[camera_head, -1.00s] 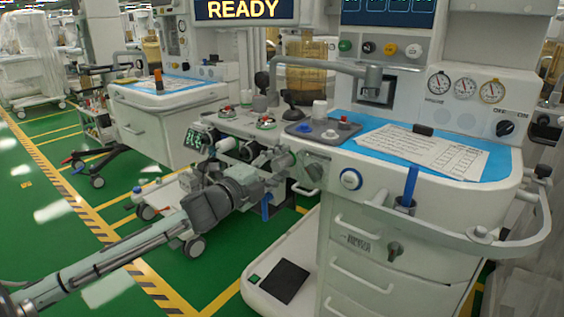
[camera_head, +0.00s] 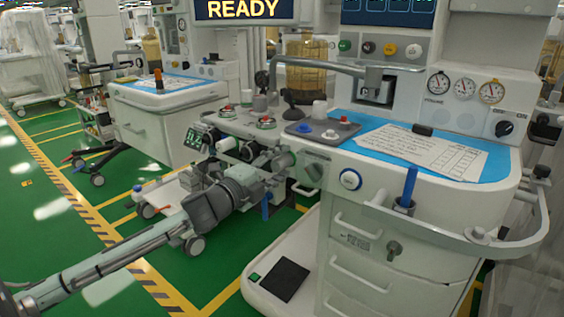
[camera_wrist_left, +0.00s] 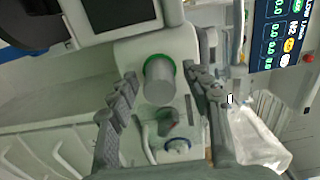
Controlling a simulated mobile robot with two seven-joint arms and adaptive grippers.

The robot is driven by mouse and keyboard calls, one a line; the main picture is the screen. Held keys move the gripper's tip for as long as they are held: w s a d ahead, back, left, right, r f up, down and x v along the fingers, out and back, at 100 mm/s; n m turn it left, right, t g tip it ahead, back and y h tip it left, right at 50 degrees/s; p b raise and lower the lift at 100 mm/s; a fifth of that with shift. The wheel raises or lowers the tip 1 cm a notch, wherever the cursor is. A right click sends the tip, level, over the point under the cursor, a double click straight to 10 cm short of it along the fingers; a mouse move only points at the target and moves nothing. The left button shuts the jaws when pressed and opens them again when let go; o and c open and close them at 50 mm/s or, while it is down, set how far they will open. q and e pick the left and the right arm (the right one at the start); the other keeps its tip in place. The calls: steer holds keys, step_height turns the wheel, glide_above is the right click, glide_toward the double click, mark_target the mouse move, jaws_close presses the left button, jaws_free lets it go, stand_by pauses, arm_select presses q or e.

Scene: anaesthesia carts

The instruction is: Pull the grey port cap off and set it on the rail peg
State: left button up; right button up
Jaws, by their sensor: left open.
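The grey port cap (camera_wrist_left: 159,82) is a smooth cylinder with a green ring at its far end, on a pale housing in the left wrist view. My left gripper (camera_wrist_left: 163,80) is open, one finger on each side of the cap, with gaps showing; I cannot tell how deep the fingertips reach. In the head view my left gripper (camera_head: 274,160) is at the left front corner of the near cart, and the cap cannot be made out clearly there. A short grey stub (camera_head: 478,234), perhaps the rail peg, stands on the front rail (camera_head: 436,229). My right gripper is not in view.
A blue stick (camera_head: 410,182) stands in a holder at the cart front. The worktop holds a paper sheet (camera_head: 423,152) and a grey tray (camera_head: 322,130). A blue-ringed knob (camera_wrist_left: 177,146) is below the cap. Green floor (camera_head: 236,243) is open at left.

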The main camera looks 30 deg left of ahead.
mark_target(276, 167)
arm_select(q)
jaws_close()
steer(key=shift+s, duration=0.15)
steer(key=shift+s+a+p, duration=0.2)
steer(key=shift+s+p, duration=0.6)
steer(key=shift+s, duration=2.05)
